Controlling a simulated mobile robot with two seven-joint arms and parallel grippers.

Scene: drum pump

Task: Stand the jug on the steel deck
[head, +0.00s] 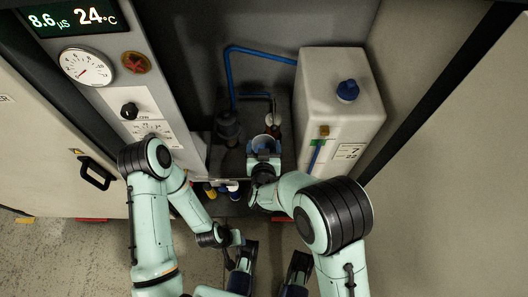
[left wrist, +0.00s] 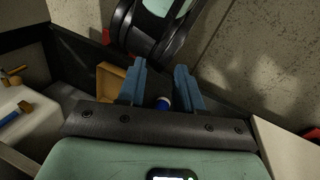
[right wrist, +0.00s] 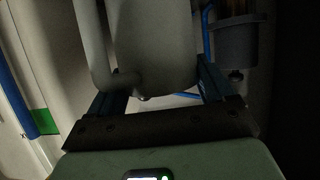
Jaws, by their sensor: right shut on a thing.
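The jug (right wrist: 155,45) is pale grey with a handle on its left side in the right wrist view. My right gripper (right wrist: 162,92) is shut on it, one finger at each side. In the head view the jug's round pale rim (head: 263,142) shows just beyond my right gripper (head: 263,165). The dark steel deck (head: 230,165) lies around and below it inside the cabinet. I cannot tell whether the jug's base touches the deck. My left gripper (head: 270,270) is open and empty near the bottom of the head view; its parted fingers (left wrist: 160,85) also show in the left wrist view.
A white tank (head: 325,95) with a blue cap stands right of the jug. A dark pump part (head: 228,128) with a blue hose (head: 229,75) stands to the left. Small bottles (head: 222,190) sit below the deck's front edge. An instrument panel (head: 125,80) is at left.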

